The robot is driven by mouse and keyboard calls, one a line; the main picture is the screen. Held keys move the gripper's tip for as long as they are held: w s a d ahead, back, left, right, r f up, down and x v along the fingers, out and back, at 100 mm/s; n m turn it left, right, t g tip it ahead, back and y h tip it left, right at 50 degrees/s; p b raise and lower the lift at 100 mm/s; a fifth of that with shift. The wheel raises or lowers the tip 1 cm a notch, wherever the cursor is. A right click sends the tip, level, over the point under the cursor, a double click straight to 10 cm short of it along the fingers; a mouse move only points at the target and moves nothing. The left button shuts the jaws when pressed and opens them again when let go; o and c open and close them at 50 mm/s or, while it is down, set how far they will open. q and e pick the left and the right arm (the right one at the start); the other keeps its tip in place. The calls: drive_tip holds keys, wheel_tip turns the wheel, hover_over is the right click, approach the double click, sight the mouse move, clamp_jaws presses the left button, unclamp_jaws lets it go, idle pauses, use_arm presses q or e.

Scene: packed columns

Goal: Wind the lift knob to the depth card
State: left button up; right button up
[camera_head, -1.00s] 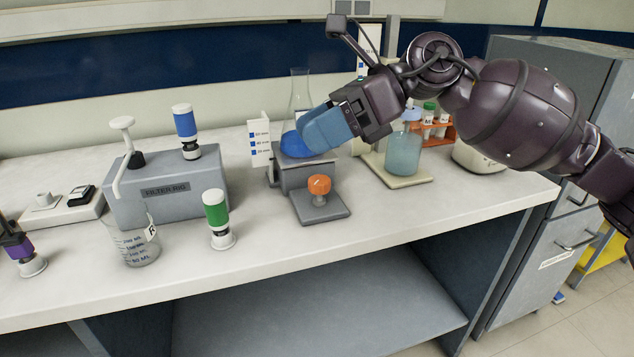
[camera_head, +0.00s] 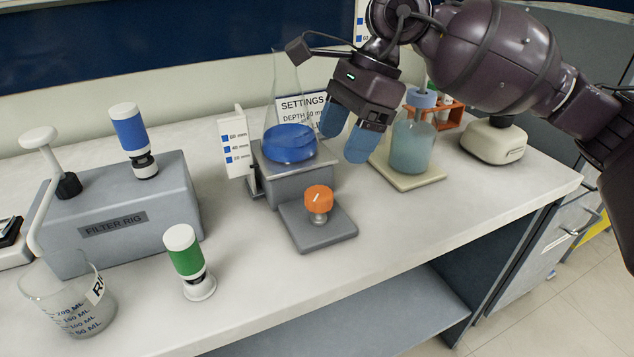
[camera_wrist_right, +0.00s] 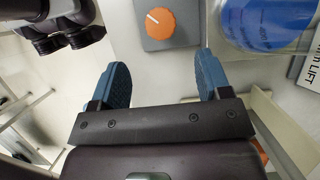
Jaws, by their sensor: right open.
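The orange lift knob (camera_head: 318,199) with a white line on top stands on the grey base in front of the lift (camera_head: 290,184). It also shows in the right wrist view (camera_wrist_right: 174,27). A flask with blue liquid (camera_head: 289,142) is on the lift. A white scale with blue marks (camera_head: 236,145) stands at its left. The settings card (camera_head: 299,105) is behind, partly hidden by the flask and my gripper; its depth number is unclear. My right gripper (camera_head: 346,142) is open and empty, above and behind the knob, right of the flask. My left gripper is not in view.
A filter rig (camera_head: 125,222), a green-banded bottle (camera_head: 186,256) and a beaker (camera_head: 75,300) stand left. A vessel of teal liquid (camera_head: 411,150) on a cream base is close right of my gripper. Bench in front of the knob is clear.

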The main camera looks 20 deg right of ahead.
sight(319, 193)
drive_tip(key=x, duration=0.5)
drive_tip(key=shift+f+b, duration=0.15)
drive_tip(key=shift+b, duration=0.25)
drive_tip(key=x, duration=0.3)
drive_tip(key=shift+f+b, duration=0.1)
drive_tip(key=shift+b, duration=0.25)
drive_tip(key=shift+a+f, duration=0.3)
drive_tip(key=shift+f, duration=0.1)
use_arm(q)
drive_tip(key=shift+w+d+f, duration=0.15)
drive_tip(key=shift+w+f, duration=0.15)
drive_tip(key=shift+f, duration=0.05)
use_arm(e)
drive_tip(key=shift+c, duration=0.2)
drive_tip(key=c, duration=0.9)
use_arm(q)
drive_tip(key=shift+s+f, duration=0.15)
use_arm(e)
drive_tip(key=shift+r, duration=0.1)
